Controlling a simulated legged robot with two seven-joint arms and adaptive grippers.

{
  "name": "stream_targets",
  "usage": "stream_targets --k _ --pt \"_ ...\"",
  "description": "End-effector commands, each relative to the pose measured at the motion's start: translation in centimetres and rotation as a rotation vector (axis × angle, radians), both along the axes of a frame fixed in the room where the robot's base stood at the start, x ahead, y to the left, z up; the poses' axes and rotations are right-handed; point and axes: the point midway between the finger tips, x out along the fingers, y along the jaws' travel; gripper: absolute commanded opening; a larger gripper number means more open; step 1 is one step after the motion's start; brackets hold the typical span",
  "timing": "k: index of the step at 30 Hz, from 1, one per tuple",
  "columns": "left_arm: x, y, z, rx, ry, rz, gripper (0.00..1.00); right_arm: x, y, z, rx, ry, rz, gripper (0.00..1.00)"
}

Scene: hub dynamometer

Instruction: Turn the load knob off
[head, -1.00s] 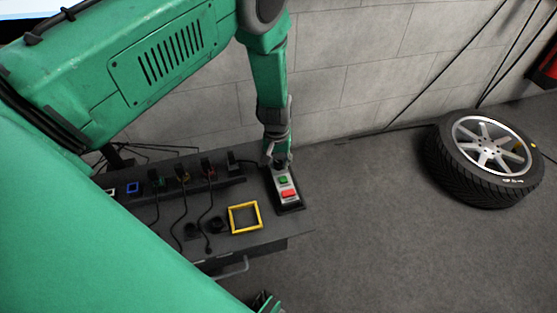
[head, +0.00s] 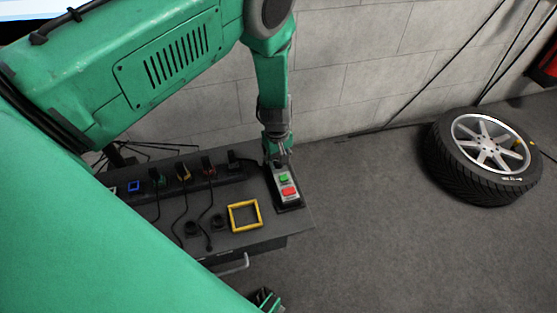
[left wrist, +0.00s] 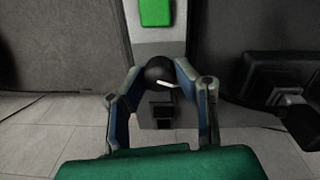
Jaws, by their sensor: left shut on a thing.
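The load knob (left wrist: 158,72) is a round black knob with a white pointer line, on a grey control box (head: 280,174) at the right end of the dark bench. The pointer points to the right in the left wrist view. My left gripper (left wrist: 163,75) is shut on the knob, a finger on each side. It also shows in the head view (head: 277,160), where it hides most of the knob. The box carries a green button (head: 283,179) and a red button (head: 288,191). My right gripper is not clearly seen; only a dark green piece shows at the bottom edge.
A yellow square frame (head: 244,215) lies on the bench (head: 262,237) near the box. Plugs and black cables run along a strip to its left. A concrete wall (head: 350,60) stands close behind. A tyre (head: 484,158) lies on the open floor at right.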

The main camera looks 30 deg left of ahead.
Motion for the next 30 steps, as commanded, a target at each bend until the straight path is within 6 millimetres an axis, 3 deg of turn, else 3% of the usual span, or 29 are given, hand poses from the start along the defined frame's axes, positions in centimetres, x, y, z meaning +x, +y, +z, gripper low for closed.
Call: stream_targets --k 11,12,14,24,30 --pt "0.0 0.0 0.0 0.0 -0.001 0.004 0.0 0.0 0.0 0.0 0.0 0.0 0.0 0.0" --pt "0.0 0.0 0.0 0.0 -0.001 0.004 0.29 0.0 0.0 0.0 0.0 0.0 0.0 0.0" --pt "0.0 0.0 0.0 0.0 -0.001 0.004 0.46 0.0 0.0 0.0 0.0 0.0 0.0 0.0" --pt "0.1 0.0 0.2 0.0 -0.001 0.003 0.46 -0.2 0.0 0.1 0.0 -0.002 0.0 0.0" --pt "0.1 0.0 2.9 0.0 -0.004 0.004 0.46 -0.2 0.0 0.1 0.0 -0.003 0.0 0.0"
